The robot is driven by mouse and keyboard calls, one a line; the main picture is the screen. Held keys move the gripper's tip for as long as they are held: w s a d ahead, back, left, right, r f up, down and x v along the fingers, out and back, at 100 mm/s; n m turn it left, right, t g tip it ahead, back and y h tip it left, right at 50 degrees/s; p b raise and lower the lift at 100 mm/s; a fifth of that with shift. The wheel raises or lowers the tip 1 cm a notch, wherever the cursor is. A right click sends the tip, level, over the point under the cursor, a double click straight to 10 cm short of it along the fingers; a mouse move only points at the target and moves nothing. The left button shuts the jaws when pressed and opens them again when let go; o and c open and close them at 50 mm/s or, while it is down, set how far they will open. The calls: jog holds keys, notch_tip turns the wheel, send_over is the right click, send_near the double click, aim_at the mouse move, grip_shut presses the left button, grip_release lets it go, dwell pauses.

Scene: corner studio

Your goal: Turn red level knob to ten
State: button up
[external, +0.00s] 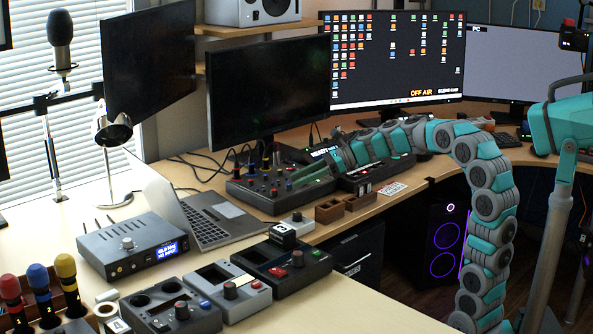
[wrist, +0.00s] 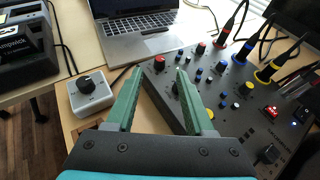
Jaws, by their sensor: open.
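A red knob (wrist: 160,63) shows between the tips of my gripper (wrist: 159,72) in the wrist view. It sits at the near left corner of a dark mixer panel (wrist: 225,90), which also shows in the external view (external: 262,200). My gripper's green fingers are apart and hold nothing. Whether they touch the knob I cannot tell. Another red knob (wrist: 200,48) stands farther back on the panel. The knob's scale markings are too small to read. In the external view my arm reaches in from the right, its end low by the mixer; the fingertips are not clear there.
Yellow, red and blue plugs (wrist: 265,75) with cables rise from the panel's far side. A white box with a black knob (wrist: 90,90) stands left of my fingers. A laptop (wrist: 135,30) lies behind. Monitors (external: 270,88) stand behind the mixer.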

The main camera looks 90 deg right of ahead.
aim_at(279, 196)
jog(key=shift+p+x, duration=0.35)
jog(key=shift+x, duration=3.15)
grip_shut()
